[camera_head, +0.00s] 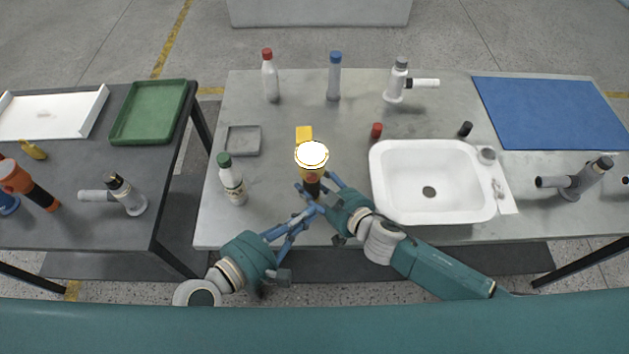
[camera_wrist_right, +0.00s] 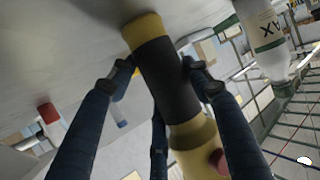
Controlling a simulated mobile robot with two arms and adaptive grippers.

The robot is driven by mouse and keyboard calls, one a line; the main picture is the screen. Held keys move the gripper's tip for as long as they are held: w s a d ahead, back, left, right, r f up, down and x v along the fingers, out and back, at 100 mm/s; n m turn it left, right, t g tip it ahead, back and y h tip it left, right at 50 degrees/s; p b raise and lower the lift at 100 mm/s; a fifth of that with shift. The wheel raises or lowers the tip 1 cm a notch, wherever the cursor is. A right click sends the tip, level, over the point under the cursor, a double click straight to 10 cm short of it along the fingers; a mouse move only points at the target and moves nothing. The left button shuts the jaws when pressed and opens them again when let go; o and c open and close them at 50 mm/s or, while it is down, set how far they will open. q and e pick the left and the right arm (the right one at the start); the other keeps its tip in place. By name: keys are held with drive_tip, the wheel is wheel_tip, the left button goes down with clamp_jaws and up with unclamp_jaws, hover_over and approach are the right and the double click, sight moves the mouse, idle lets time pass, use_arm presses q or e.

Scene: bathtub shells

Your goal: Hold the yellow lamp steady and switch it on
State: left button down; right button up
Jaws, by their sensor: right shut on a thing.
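The yellow lamp (camera_head: 312,171) has a bright white, glowing round face turned up toward my head camera. A red button shows on its side in the right wrist view (camera_wrist_right: 217,161). My right gripper (camera_head: 318,189) is shut on the lamp, with its fingers on either side of the black grip (camera_wrist_right: 167,77). It covers part of the lamp's lower body in the head view. My left gripper (camera_head: 308,214) is just below the lamp, near the table's front edge. Its fingertips lie close together, and I cannot tell whether they are open or touch the lamp.
A green-capped bottle (camera_head: 233,183) and a grey tray (camera_head: 243,141) stand left of the lamp. A white sink (camera_head: 387,207) is close on the right. A yellow piece (camera_head: 304,132) shows just behind the lamp. Bottles stand farther back, with bare table between.

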drive_tip(key=o, duration=1.4)
drive_tip(key=shift+c, duration=0.2)
